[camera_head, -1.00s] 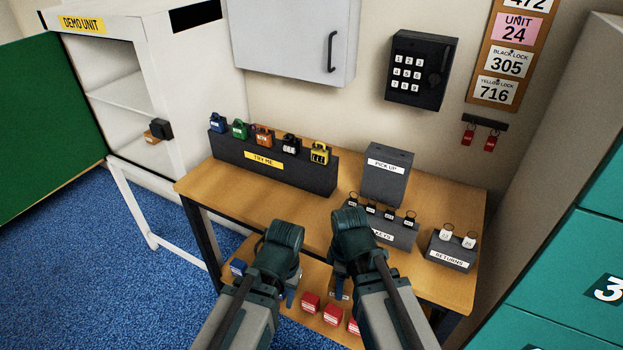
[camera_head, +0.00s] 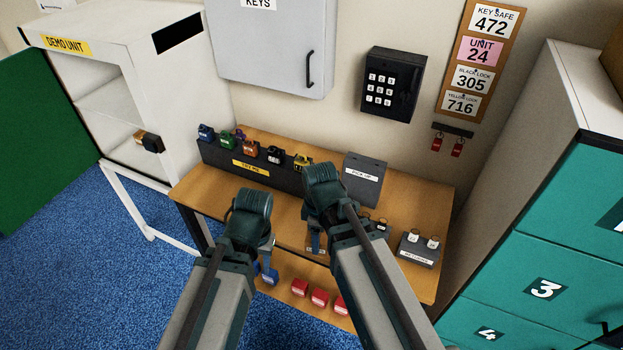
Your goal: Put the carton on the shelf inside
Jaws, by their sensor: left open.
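A brown box-like thing (camera_head: 613,62), perhaps the carton, stands on top of the teal lockers at the right edge; the frame cuts most of it off. The white demo unit (camera_head: 140,60) at the left has its green door (camera_head: 45,150) swung open and a pale shelf (camera_head: 108,98) inside. My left gripper (camera_head: 265,262) is open over the front of the wooden table, with no carton at it. My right gripper (camera_head: 316,240) is over the table beside it, seen from behind; its jaws are mostly hidden. Both are apart from the brown thing.
The wooden table (camera_head: 410,195) carries a dark rack (camera_head: 250,172) of coloured padlocks, a pick-up box (camera_head: 363,180) and a returns block (camera_head: 417,250). Red blocks (camera_head: 319,297) lie on its lower shelf. Teal lockers (camera_head: 540,230) stand close at the right. Blue carpet (camera_head: 90,270) is clear at the left.

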